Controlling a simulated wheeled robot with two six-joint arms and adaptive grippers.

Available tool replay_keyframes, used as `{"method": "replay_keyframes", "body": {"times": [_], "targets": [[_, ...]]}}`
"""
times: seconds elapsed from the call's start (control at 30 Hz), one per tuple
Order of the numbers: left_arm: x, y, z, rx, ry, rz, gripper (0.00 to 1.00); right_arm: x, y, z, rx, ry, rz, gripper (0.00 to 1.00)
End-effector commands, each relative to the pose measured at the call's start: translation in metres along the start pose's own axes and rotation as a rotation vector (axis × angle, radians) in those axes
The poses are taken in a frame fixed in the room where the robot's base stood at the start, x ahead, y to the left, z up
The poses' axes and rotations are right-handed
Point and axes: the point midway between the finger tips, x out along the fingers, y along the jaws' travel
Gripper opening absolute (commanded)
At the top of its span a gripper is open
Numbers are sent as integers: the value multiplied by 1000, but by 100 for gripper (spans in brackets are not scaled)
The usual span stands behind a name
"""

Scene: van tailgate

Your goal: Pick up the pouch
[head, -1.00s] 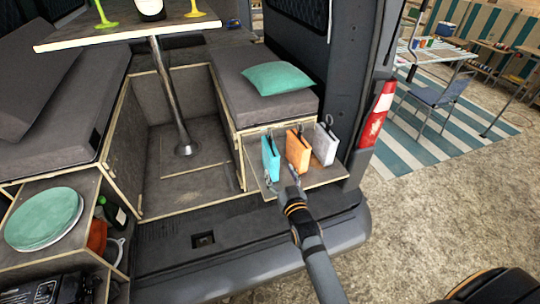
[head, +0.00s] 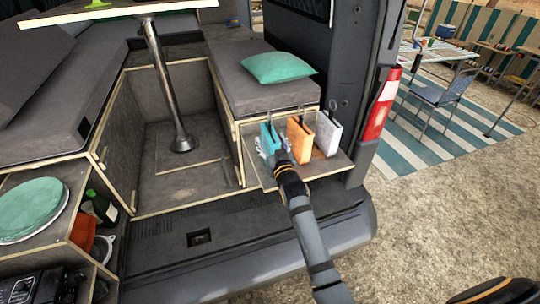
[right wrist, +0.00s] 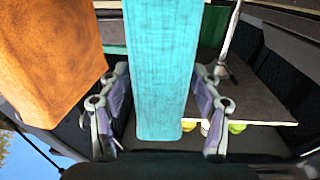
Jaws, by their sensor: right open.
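Three pouches hang in a row at the fold-out shelf: a teal one (head: 268,138), an orange one (head: 300,140) and a pale grey one (head: 327,133). My right gripper (head: 272,146) is at the teal pouch, with a finger on each side of it. In the right wrist view the teal pouch (right wrist: 163,60) runs between the open fingers (right wrist: 160,95), with a gap on both sides. The orange pouch (right wrist: 45,60) fills the left of that view, close to the left finger. My right gripper hides the lower part of the teal pouch in the head view. My left gripper is out of view.
The shelf (head: 322,168) sticks out below the bench cushion (head: 255,98), which bears a teal pillow (head: 279,67). The tail-light post (head: 380,105) stands to the right. A table on a metal leg (head: 165,85) is inside the van. Open ground lies at the right.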

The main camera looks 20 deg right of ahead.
Motion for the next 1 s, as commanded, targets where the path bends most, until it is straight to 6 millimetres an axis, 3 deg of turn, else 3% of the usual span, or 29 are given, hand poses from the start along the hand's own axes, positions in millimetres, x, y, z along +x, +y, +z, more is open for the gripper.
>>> {"method": "replay_keyframes", "body": {"times": [0.07, 0.33, 0.8, 1.0], "targets": [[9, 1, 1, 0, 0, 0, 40, 9, 0, 2, -1, 2, 0, 64], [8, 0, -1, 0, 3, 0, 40, 12, 0, -1, 0, 0, 0, 63], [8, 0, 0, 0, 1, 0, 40, 12, 0, -2, 1, 0, 0, 1], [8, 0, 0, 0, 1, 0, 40, 12, 0, -2, 1, 1, 0, 0]]}}
